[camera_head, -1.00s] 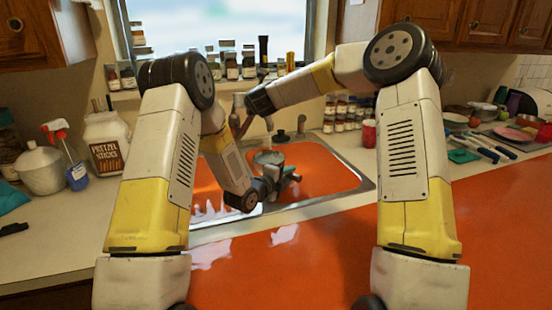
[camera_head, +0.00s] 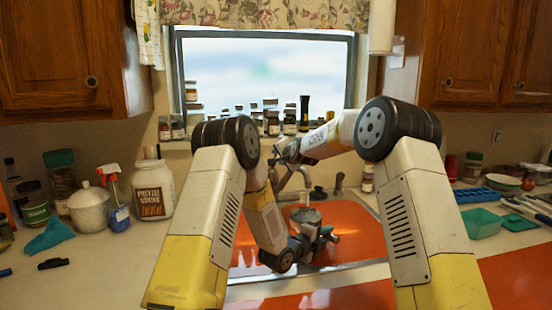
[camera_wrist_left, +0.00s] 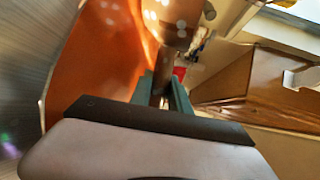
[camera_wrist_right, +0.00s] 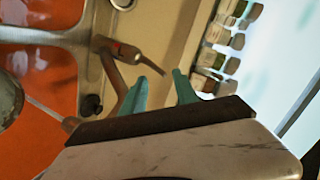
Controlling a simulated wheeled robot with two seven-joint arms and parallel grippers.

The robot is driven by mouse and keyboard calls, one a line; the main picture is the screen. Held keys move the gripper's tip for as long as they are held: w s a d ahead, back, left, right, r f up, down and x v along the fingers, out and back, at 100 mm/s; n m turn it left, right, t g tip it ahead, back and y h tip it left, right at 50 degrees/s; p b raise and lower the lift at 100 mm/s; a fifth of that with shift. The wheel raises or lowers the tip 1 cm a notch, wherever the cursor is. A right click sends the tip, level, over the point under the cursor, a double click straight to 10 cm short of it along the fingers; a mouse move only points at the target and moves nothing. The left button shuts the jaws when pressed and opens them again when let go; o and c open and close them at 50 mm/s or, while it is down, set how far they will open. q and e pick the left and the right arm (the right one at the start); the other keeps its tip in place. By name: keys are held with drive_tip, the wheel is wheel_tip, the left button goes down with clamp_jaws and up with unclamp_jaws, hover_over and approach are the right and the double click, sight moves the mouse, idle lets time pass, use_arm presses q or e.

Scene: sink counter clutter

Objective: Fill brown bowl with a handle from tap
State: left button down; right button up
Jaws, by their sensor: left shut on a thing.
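The brown bowl with a handle (camera_head: 306,215) is over the sink, under the tap spout. My left gripper (camera_head: 327,235) is shut on its handle. The left wrist view shows the handle (camera_wrist_left: 162,88) between the teal fingers and the bowl (camera_wrist_left: 175,20) beyond. The tap (camera_wrist_right: 121,85) has a curved spout and a lever (camera_wrist_right: 145,61) with a red mark. A thin line like a water stream (camera_wrist_right: 45,108) runs from the spout towards the bowl (camera_wrist_right: 8,100). My right gripper (camera_wrist_right: 160,82) is open and empty, its fingertips close to the lever tip. The bowl's contents are unclear.
The orange-looking sink basin (camera_head: 350,225) surrounds the bowl. Jars and bottles (camera_head: 270,120) line the windowsill behind the tap. A pretzel jar (camera_head: 153,190) and a spray bottle (camera_head: 116,200) stand on the left counter. A teal container (camera_head: 480,222) sits on the right counter.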

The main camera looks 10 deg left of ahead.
sight(276, 156)
drive_tip(key=w+a+f+n, duration=0.1)
drive_tip(key=w+n, duration=0.2)
drive_tip(key=w, duration=0.1)
drive_tip(key=w+a+f+n+h, duration=0.1)
drive_tip(key=w+n, duration=0.2)
drive_tip(key=w+a+f+n, duration=0.1)
drive_tip(key=w+n, duration=0.3)
drive_tip(key=shift+w+f, duration=0.2)
drive_tip(key=shift+w, duration=0.1)
idle(0.5)
drive_tip(key=shift+c, duration=0.5)
clamp_jaws()
idle(1.0)
